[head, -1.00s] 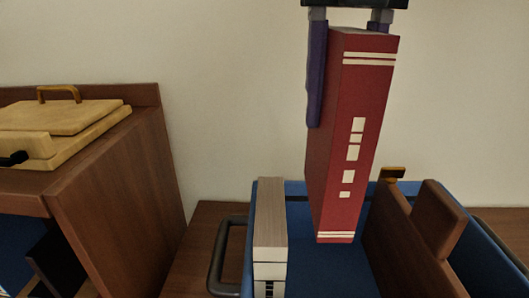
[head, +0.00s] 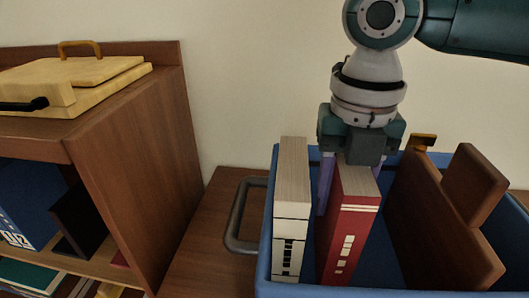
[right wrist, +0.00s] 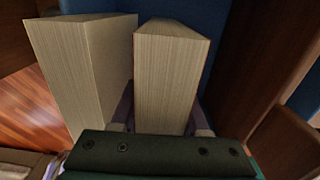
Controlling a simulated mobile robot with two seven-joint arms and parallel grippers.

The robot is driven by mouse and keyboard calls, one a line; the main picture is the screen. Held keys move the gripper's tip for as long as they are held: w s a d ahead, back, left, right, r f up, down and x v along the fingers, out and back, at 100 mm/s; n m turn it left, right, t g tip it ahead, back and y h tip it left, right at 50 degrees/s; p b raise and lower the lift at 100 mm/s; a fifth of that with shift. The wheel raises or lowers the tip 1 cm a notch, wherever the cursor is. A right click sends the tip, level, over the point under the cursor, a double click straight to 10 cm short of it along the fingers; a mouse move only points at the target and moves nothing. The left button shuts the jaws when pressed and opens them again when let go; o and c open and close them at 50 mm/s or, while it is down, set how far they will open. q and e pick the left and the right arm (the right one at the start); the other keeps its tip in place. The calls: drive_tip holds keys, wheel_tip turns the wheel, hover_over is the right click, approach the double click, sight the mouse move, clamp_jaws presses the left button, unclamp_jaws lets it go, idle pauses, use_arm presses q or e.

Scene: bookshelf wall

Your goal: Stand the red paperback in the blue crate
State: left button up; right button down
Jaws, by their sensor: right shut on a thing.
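The red paperback (head: 350,225) stands upright inside the blue crate (head: 268,215), its spine with white bars facing me. My right gripper (head: 347,180) is above it with its purple fingers down both sides, shut on the book's upper part. In the right wrist view the book's pale page block (right wrist: 172,75) sits between the fingers (right wrist: 160,115). The book's bottom end is low in the crate; whether it touches the floor is hidden. My left gripper is not in view.
A white book (head: 291,205) stands close left of the paperback, with a narrow gap between. A brown wooden divider (head: 425,220) stands to the right, with some free room before it. A wooden shelf unit (head: 125,160) with a pale box (head: 75,80) is at left.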

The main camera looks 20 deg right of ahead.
drive_tip(key=shift+f, duration=0.5)
drive_tip(key=shift+f, duration=0.2)
drive_tip(key=shift+c, duration=2)
unclamp_jaws()
wheel_tip(320, 180, up, 11)
drive_tip(key=shift+r+p, duration=0.15)
drive_tip(key=shift+p, duration=0.55)
drive_tip(key=shift+r, duration=0.5)
